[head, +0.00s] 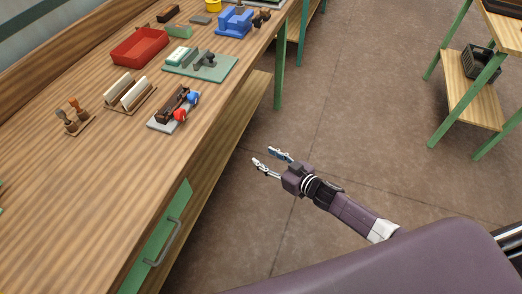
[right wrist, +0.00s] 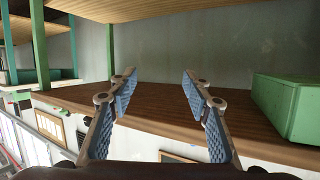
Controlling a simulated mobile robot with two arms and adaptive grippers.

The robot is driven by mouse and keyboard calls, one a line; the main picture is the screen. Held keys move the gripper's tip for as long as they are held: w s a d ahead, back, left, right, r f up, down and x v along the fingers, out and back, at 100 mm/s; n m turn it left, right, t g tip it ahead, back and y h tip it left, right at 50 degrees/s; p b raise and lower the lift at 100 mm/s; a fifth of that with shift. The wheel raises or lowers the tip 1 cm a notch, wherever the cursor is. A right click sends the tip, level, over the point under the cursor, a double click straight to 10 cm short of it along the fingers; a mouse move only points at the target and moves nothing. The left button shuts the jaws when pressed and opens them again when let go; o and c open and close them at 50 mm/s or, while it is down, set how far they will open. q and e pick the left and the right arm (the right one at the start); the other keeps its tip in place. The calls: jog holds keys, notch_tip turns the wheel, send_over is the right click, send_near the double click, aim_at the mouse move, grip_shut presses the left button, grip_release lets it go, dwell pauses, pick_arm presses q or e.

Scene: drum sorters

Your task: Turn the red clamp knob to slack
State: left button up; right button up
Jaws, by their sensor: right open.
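The red clamp knob (head: 180,115) is on the front side of a small dark clamp fixture (head: 173,101) with a pale base, near the front edge of the wooden bench. A blue knob (head: 194,98) sits beside it. Which way the red knob is turned is too small to tell. My right gripper (head: 263,156) is open and empty over the floor, in front of the bench and well apart from the knob. In the right wrist view its two fingers (right wrist: 158,85) are spread with nothing between them; the knob does not show there. My left gripper is not in view.
On the bench (head: 70,205) are a red tray (head: 140,46), a wooden rack (head: 128,92), a stand with stamps (head: 75,118), a green board fixture (head: 220,70) and a blue block (head: 235,22). A green drawer (head: 158,245) is below. The near bench top is clear.

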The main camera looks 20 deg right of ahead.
jog(key=shift+s+d+f, duration=0.2)
jog(key=shift+d+f, duration=0.05)
jog(key=shift+f, duration=0.25)
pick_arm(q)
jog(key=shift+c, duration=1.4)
